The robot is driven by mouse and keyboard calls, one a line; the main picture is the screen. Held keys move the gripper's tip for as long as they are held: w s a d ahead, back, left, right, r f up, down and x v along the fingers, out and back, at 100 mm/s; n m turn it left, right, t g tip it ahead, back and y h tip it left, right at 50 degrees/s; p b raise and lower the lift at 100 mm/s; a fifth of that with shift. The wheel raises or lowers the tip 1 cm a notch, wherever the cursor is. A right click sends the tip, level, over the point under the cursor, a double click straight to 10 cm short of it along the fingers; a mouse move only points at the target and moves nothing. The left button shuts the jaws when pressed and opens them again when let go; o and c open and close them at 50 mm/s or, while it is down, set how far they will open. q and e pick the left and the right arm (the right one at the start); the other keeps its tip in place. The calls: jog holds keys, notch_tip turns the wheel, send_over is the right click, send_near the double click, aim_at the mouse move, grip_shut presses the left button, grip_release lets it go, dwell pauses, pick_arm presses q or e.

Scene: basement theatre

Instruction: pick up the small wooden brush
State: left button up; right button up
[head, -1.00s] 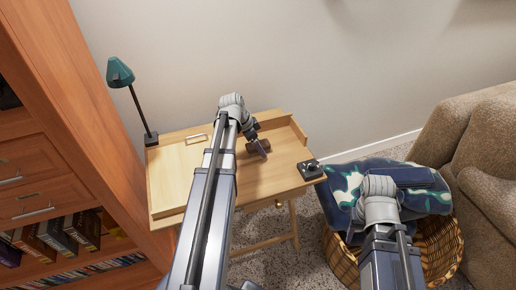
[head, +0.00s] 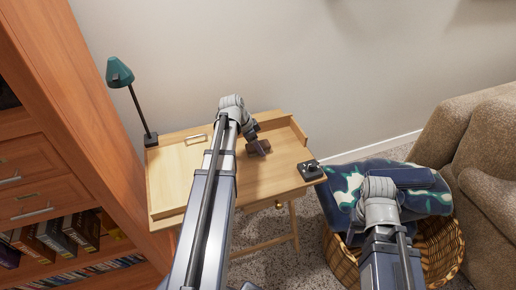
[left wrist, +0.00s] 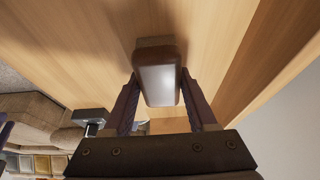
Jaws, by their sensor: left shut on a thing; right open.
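The small wooden brush (left wrist: 157,82) is a dark brown block with rounded edges and a pale, shiny face. In the left wrist view it sits between the two fingers of my left gripper (left wrist: 159,76), which is shut on it. In the head view my left gripper (head: 259,147) is low over the right part of the wooden desk (head: 272,179), with the brown brush (head: 264,145) at its fingertips. I cannot tell whether the brush still touches the desk. My right gripper (head: 415,178) is over the blanket at the right, open; its fingers are hard to make out.
A green lamp (head: 120,73) stands at the desk's left back corner. A small black device (head: 311,170) lies at its right edge. A wicker basket (head: 440,246) with a patterned blanket (head: 343,187), a brown sofa (head: 484,140) and a wooden bookcase (head: 60,100) stand around it.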

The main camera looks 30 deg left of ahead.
pick_arm(q)
grip_shut()
notch_tip(320, 180, up, 11)
jog(key=p, duration=1)
jog(key=shift+f+p, duration=0.15)
jog(key=shift+p, duration=0.15)
jog(key=shift+f, duration=0.1)
grip_release()
jog(key=c, duration=0.5)
jog(key=shift+c, duration=0.2)
